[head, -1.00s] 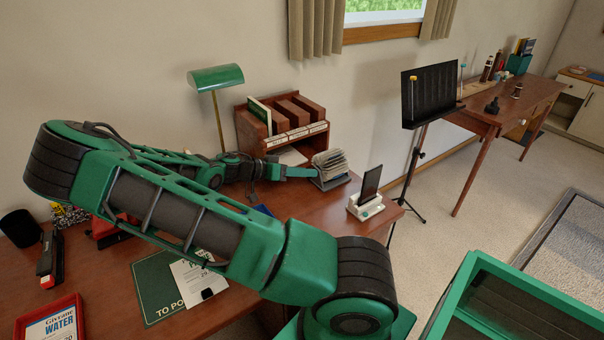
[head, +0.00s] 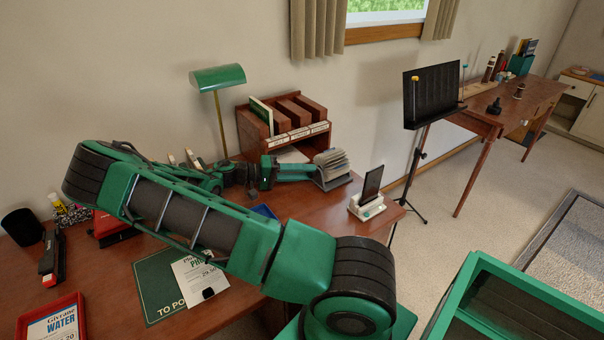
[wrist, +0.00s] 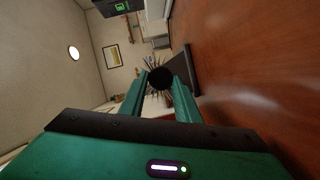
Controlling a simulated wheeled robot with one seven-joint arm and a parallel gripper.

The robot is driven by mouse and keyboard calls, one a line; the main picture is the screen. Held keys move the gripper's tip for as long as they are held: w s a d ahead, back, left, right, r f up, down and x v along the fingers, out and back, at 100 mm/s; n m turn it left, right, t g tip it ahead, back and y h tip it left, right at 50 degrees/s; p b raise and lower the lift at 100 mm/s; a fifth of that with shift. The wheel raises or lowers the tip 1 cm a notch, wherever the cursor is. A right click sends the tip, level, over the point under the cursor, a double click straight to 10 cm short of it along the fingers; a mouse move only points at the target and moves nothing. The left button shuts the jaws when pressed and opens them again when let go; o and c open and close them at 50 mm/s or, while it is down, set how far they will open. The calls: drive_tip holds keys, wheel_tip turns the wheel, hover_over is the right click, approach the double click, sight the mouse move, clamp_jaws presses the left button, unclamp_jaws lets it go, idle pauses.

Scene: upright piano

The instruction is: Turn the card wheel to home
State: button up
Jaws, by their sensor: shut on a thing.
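The card wheel (head: 333,165) stands near the right end of the wooden desk, with a fan of pale cards on a grey base. My gripper (head: 314,173) reaches it from the left with its fingers level. In the wrist view, the fingertips (wrist: 159,82) are shut on the dark round knob (wrist: 160,77) at the card wheel's side. Cards radiate around the knob, and the dark base shows at its right. The fingers hide the knob's edges, and no marking for home is legible.
A wooden desk organizer (head: 285,125) stands close behind my gripper. A green lamp (head: 217,78) is behind my arm. A small white stand with a dark screen (head: 368,198) sits right of the card wheel.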

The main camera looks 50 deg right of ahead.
drive_tip(key=shift+w+f+n, duration=0.1)
drive_tip(key=shift+w+n, duration=0.05)
drive_tip(key=shift+n, duration=0.15)
drive_tip(key=o, duration=1)
drive_tip(key=shift+r, duration=0.55)
drive_tip(key=shift+o, duration=0.4)
wheel_tip(320, 180, up, 3)
drive_tip(key=a+r, duration=0.2)
drive_tip(key=a, duration=0.2)
drive_tip(key=a+r, duration=0.2)
drive_tip(key=a, duration=0.1)
drive_tip(key=a+r, duration=0.2)
drive_tip(key=a, duration=0.2)
drive_tip(key=shift+a+r, duration=0.35)
drive_tip(key=shift+r, duration=0.05)
drive_tip(key=shift+c, duration=0.3)
